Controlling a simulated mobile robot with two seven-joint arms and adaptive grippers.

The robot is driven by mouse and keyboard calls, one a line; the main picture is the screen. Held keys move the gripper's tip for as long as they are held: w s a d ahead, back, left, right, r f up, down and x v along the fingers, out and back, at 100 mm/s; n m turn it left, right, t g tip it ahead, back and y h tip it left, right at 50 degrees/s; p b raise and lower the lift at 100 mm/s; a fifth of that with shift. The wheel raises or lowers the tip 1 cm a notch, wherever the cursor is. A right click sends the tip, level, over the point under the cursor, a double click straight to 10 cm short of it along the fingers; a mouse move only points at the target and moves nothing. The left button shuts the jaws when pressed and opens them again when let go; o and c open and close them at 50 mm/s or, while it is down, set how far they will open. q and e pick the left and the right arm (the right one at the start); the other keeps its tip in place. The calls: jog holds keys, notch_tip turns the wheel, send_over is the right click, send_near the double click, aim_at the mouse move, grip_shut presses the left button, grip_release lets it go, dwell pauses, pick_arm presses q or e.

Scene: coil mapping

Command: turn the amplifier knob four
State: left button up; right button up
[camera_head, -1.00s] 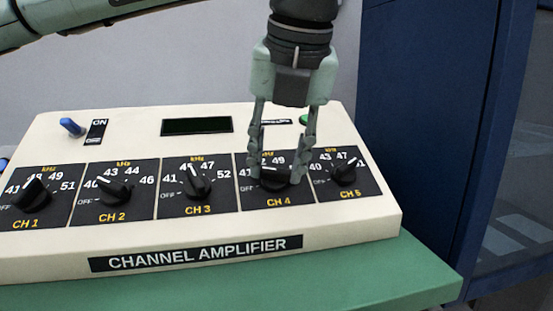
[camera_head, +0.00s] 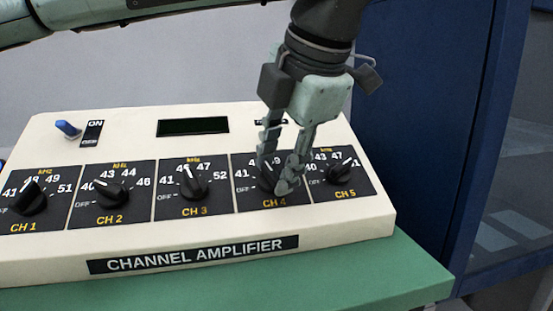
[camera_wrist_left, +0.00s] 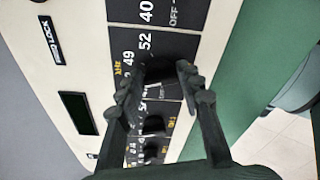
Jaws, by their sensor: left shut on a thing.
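The cream channel amplifier (camera_head: 60,262) has a row of black knobs, each on a labelled black panel. The CH 4 knob (camera_head: 267,172) is second from the right, partly hidden by my fingers. My left gripper (camera_head: 276,184) reaches down from above with its fingers on either side of that knob and is shut on it. In the left wrist view the black CH 4 knob (camera_wrist_left: 168,72) shows between the two dark fingers of my gripper (camera_wrist_left: 158,84). My right gripper is not in view.
The CH 3 knob (camera_head: 193,184) and CH 5 knob (camera_head: 340,171) stand close on either side. The amplifier rests on a green table (camera_head: 400,278). A dark blue cabinet (camera_head: 415,110) stands at right.

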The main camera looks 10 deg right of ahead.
pick_arm(q)
jog(key=m, duration=0.2)
jog(key=shift+s+m, duration=0.1)
jog(key=shift+m, duration=0.3)
jog(key=m+t+p, duration=0.1)
jog(key=m, duration=0.5)
jog(key=shift+s, duration=0.15)
jog(key=m, duration=0.4)
jog(key=shift+a+f+m+t, duration=0.1)
jog(key=shift+m+t, duration=0.3)
jog(key=shift+s+m+h+p, duration=0.1)
jog(key=shift+m+h+p, duration=0.2)
jog(key=shift+m, duration=0.8)
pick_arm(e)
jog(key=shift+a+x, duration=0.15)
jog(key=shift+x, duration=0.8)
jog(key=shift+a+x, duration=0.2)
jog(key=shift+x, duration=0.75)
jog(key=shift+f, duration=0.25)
pick_arm(q)
jog(key=o, duration=1)
jog(key=shift+c, duration=0.2)
jog(key=shift+o, duration=1)
jog(key=shift+f, duration=0.1)
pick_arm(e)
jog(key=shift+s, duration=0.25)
